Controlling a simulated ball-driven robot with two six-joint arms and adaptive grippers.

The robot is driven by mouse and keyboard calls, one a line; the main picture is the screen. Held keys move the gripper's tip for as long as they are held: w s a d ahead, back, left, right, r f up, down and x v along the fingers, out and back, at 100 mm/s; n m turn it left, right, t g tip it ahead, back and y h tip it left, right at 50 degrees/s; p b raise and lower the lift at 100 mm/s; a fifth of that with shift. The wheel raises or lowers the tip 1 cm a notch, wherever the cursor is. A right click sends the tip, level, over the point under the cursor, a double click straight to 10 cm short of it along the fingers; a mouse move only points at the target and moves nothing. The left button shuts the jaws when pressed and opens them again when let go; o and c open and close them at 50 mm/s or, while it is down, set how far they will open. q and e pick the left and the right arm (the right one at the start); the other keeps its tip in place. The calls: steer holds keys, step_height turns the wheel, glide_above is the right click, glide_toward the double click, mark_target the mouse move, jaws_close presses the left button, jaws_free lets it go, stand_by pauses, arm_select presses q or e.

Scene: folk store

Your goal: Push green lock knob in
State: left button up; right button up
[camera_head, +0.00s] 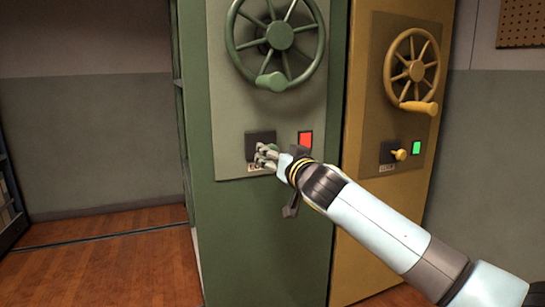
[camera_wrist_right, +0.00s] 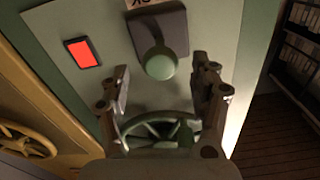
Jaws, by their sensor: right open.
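The green lock knob (camera_wrist_right: 160,63) sticks out from a dark square plate (camera_wrist_right: 172,22) on the green cabinet, seen in the right wrist view. In the head view the dark plate (camera_head: 259,139) shows, but my gripper mostly covers the knob. My right gripper (camera_head: 263,155) is open in front of the plate. In the right wrist view its two fingers (camera_wrist_right: 162,80) are spread, with the knob just beyond the gap between them. I see no clear contact with the knob. My left gripper is not in view.
A red indicator (camera_head: 305,140) is beside the plate. A green handwheel (camera_head: 280,37) is above it on the green cabinet (camera_head: 270,240). A yellow cabinet on the right has its own wheel (camera_head: 416,70), yellow knob (camera_head: 399,155) and green indicator (camera_head: 416,147). Floor is clear at left.

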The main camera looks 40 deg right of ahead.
steer(key=shift+x, duration=1.35)
jaws_close()
